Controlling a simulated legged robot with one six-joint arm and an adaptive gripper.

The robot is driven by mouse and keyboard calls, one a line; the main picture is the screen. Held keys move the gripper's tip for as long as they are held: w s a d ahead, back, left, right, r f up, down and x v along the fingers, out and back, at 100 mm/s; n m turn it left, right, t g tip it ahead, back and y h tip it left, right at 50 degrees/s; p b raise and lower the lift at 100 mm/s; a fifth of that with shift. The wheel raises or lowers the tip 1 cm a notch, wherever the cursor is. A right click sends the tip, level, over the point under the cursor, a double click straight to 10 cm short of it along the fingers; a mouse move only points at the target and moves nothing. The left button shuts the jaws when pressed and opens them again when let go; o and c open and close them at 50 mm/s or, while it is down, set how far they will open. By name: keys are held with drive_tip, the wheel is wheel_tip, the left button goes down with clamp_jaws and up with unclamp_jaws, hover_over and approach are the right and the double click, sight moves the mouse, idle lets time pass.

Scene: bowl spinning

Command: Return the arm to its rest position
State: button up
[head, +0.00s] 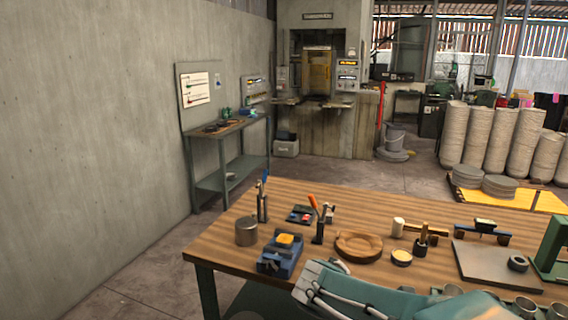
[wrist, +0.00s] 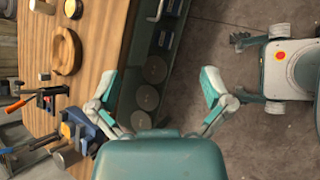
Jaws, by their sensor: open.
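My gripper (wrist: 160,88) shows in the wrist view with its two teal fingers spread wide apart and nothing between them. It is beside the edge of the wooden workbench (wrist: 115,40), over the bench's side and the floor. In the head view, a teal and pale part of my arm (head: 350,296) crosses the lower edge of the picture in front of the bench. My fingertips cannot be clearly made out there. The round wooden bowl (head: 359,246) rests on the bench, apart from my gripper; it also shows in the wrist view (wrist: 66,50).
On the bench top (head: 390,205) stand a blue vise-like tool (head: 281,256), a grey metal can (head: 246,231), a mallet (head: 418,228) and a flat grey plate (head: 495,265). A concrete wall (head: 90,130) is at the left. Open floor lies between the wall and bench.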

drive_tip(key=s+a+r+m+t+y, duration=0.1)
drive_tip(key=s+a+r+m+y, duration=0.1)
drive_tip(key=s+m+y, duration=0.6)
drive_tip(key=s+r+m, duration=0.1)
drive_tip(key=s+m, duration=0.6)
drive_tip(key=m, duration=0.1)
drive_tip(key=shift+t, duration=0.4)
